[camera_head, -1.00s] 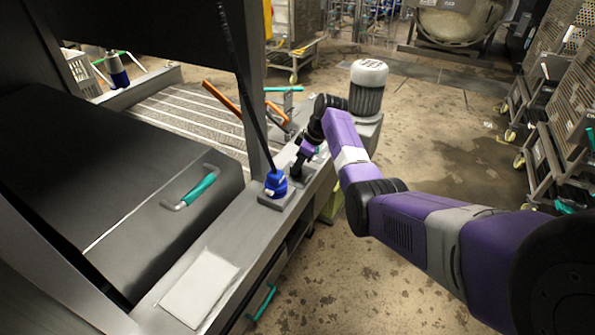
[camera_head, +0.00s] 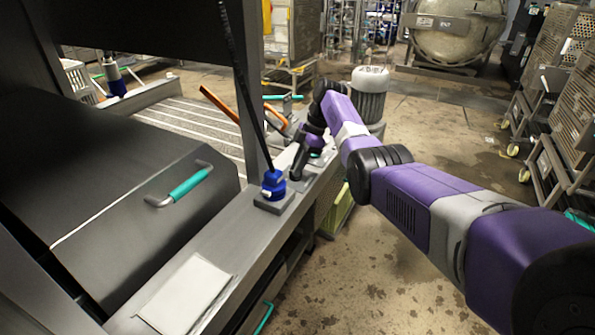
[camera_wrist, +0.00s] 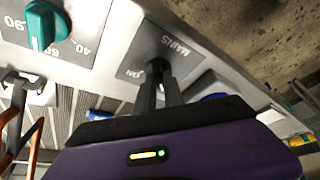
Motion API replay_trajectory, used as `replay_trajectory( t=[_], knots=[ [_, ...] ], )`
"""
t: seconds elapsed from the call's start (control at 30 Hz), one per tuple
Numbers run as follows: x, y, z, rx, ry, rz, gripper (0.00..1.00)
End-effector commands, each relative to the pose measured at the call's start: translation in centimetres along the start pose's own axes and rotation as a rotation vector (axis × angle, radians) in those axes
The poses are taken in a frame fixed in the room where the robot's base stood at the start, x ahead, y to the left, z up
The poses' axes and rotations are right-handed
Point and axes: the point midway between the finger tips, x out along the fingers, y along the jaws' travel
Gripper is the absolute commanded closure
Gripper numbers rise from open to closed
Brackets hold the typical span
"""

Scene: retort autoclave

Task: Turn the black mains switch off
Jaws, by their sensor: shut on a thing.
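The black mains switch (camera_wrist: 158,67) sits on a grey plate (camera_wrist: 176,48) lettered "MAINS" and "ON" in the wrist view. My gripper (camera_wrist: 159,82) is shut on it, its two dark fingers reaching the switch from below in the picture. The fingers cover much of the switch, so its exact setting is hard to tell. In the head view my gripper (camera_head: 297,176) points down at the metal ledge, behind the blue fitting; the switch is hidden there.
A teal dial (camera_wrist: 42,27) with numbers is left of the plate in the wrist view. In the head view a blue fitting (camera_head: 273,184) with a black rod stands close by my gripper. A teal-handled hatch (camera_head: 190,184) is at left. Open floor lies right.

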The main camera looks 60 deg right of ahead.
Motion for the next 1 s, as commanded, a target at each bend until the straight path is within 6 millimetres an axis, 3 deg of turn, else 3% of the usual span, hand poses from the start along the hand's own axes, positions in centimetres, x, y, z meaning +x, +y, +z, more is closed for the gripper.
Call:
replay_trajectory(
  t=[0.4, 0.43, 0.53, 0.87, 1.0],
  knots=[
    [0.0, 0.0, 0.1, -0.008, -0.002, -0.004, 1.0],
    [0.0, 0.0, 0.1, -0.008, -0.002, -0.004, 0.85],
    [0.0, 0.0, 0.1, -0.007, -0.002, -0.004, 0.66],
    [-0.1, 0.0, 0.0, -0.007, -0.001, -0.002, 0.65],
    [-1.4, 0.1, 0.0, -0.007, -0.001, 0.0, 0.65]
  ],
)
